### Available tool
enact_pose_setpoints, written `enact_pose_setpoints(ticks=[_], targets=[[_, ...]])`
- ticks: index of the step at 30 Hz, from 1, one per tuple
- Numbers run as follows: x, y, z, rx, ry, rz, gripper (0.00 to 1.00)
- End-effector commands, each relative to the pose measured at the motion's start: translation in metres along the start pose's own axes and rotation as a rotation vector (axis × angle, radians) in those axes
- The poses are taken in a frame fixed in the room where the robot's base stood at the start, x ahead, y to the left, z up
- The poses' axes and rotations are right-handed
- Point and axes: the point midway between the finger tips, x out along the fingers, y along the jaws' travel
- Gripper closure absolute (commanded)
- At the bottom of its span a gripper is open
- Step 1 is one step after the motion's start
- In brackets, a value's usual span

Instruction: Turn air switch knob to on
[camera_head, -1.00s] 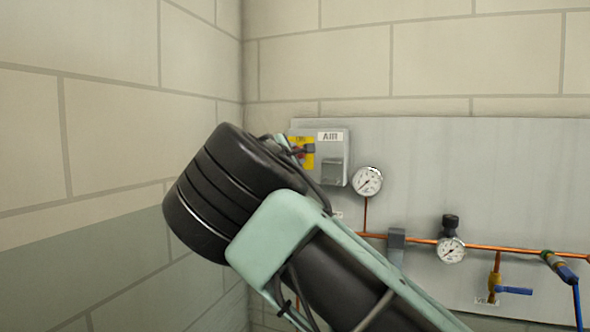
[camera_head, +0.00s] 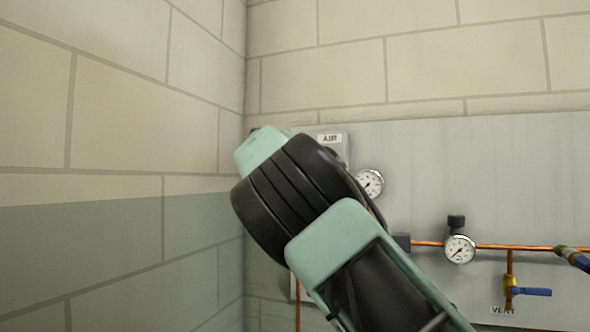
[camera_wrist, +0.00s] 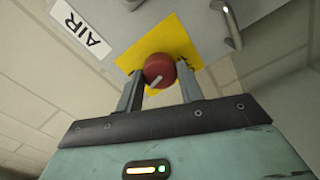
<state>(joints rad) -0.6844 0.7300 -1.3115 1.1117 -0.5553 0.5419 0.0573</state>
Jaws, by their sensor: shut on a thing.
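The air switch knob (camera_wrist: 159,71) is a red round knob with a pale pointer mark, on a yellow plate (camera_wrist: 160,38) of a grey box. In the wrist view my gripper (camera_wrist: 159,84) has its two fingers on either side of the knob, shut on it. The white AIR label (camera_wrist: 80,28) shows at the upper left there. In the head view the AIR label (camera_head: 330,138) and part of the grey box (camera_head: 343,155) show. My arm hides the knob and gripper fingers in that view.
A round gauge (camera_head: 369,183) sits close to the right of the box. A copper pipe (camera_head: 505,246) with another gauge (camera_head: 460,248) and a blue-handled valve (camera_head: 530,291) runs across the grey panel (camera_head: 480,170). The left wall (camera_head: 110,120) is close to my arm.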

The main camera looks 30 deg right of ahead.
Motion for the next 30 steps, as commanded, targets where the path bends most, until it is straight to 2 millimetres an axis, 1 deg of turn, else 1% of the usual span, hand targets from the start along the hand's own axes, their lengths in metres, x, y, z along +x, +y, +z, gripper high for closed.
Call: enact_pose_setpoints(ticks=[1, 6, 12, 20, 30], targets=[[0.0006, -0.0053, 0.0034, 0.038, -0.004, -0.001, 0.86], [0.0008, -0.0047, 0.0030, 0.148, -0.005, -0.001, 0.86], [0.0005, -0.0035, 0.0020, 0.233, -0.005, -0.002, 0.86], [0.0007, -0.0023, 0.0020, 0.280, -0.007, -0.002, 0.86], [0.0006, -0.0020, 0.0016, 0.285, -0.007, -0.002, 0.86]])
